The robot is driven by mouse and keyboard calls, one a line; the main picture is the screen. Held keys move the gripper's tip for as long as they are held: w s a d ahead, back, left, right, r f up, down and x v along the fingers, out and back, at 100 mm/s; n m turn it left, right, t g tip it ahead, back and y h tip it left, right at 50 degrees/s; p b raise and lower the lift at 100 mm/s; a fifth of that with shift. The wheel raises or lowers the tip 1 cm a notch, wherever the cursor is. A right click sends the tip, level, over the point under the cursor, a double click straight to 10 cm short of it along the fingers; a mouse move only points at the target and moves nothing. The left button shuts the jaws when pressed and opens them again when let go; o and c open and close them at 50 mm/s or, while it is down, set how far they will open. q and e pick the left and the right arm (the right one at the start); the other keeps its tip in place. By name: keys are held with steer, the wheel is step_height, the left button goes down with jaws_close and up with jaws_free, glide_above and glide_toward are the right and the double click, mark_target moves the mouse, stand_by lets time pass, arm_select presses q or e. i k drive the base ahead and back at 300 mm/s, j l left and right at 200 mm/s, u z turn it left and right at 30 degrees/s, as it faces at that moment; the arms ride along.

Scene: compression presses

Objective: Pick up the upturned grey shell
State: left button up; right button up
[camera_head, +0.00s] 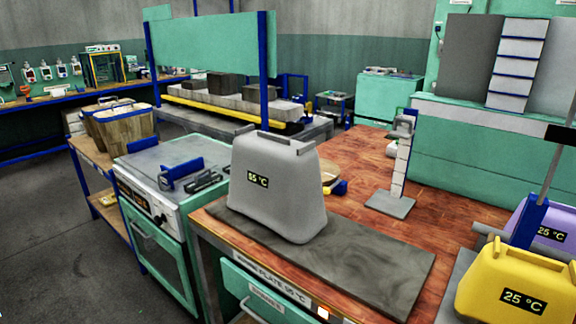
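The grey shell (277,187) stands upturned on a dark flat plate (375,262) at the front of the wooden bench. It is a tapered, rounded block, wider at the bottom, with small raised lugs along its top edge. A black label on its front reads "55 °C". Nothing is touching the shell from above. Neither of my grippers shows in this view.
A yellow shell (515,285) marked 25 °C and a purple shell (548,228) stand at the right. A small upright stand (401,165) is behind the plate. A green oven-like unit (165,215) adjoins the bench on the left. Wood (450,205) is bare between stand and yellow shell.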

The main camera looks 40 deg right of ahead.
mark_target(275, 181)
steer(key=i+j+z, duration=0.8)
steer(key=i, duration=0.15)
